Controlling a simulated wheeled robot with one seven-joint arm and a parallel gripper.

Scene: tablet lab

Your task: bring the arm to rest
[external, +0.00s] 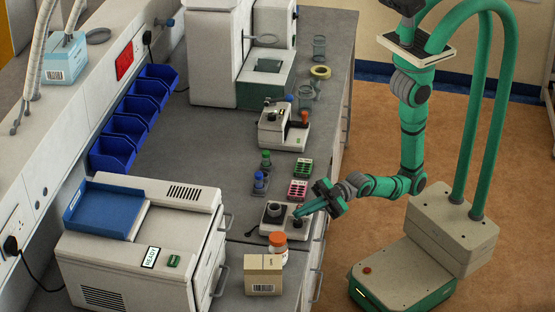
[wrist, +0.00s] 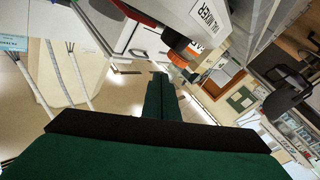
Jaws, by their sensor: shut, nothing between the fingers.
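My arm reaches left from my base, low over the front edge of the grey bench (external: 200,140). My gripper (external: 299,211) is shut and empty, and its tip is beside a small white device with dark knobs (external: 274,221). I cannot tell whether the tip touches the device. In the wrist view the dark green gripper (wrist: 160,92) fills the lower middle, with nothing held. That view is tilted and looks out across the room.
An orange-capped jar (external: 278,248) and a cardboard box (external: 263,274) stand near the bench front. A pink tube rack (external: 297,190) and a green rack (external: 303,168) are close behind my gripper. A white machine (external: 150,240) stands left.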

